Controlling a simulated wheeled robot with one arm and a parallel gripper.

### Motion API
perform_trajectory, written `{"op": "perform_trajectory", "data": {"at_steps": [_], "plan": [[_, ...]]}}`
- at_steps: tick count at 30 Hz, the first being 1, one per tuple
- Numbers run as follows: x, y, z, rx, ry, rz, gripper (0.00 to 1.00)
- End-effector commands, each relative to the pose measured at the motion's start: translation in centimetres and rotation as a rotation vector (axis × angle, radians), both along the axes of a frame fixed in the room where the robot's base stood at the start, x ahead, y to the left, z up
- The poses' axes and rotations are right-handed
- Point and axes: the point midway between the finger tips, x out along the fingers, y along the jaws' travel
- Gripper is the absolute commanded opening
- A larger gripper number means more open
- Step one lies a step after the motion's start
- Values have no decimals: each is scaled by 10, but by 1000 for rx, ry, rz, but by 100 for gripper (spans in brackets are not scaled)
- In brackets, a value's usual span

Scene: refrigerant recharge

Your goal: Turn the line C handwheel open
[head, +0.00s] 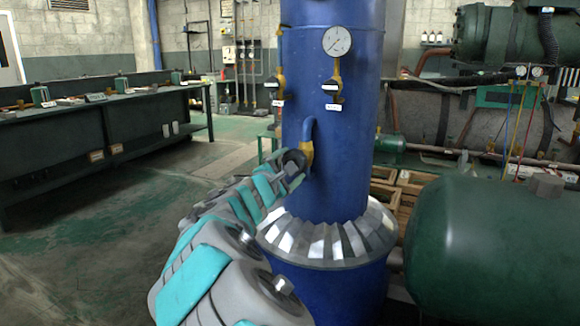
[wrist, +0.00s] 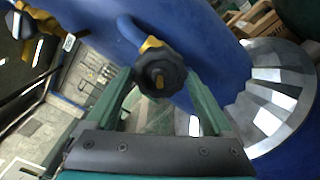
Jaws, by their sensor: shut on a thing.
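In the head view my gripper (head: 297,161) reaches the valve from the lower left and largely hides the handwheel. I see no readable line label by this valve.
A pressure gauge (head: 337,41) and two labelled valves are higher on the tank. A faceted metal collar (head: 327,240) rings its base. A green cylinder (head: 495,240) lies at the right. Open floor (head: 130,240) is at the left, before dark workbenches.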

Motion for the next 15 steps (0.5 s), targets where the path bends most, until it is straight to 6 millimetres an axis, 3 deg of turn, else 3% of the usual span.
{"op": "perform_trajectory", "data": {"at_steps": [2, 3, 6, 15], "plan": [[0, 1, -2, 2, 3, 1, 20], [0, 1, -2, 2, 3, 1, 89], [0, 1, -2, 3, 1, 1, 100], [-3, 2, -1, 3, 0, 2, 100]]}}
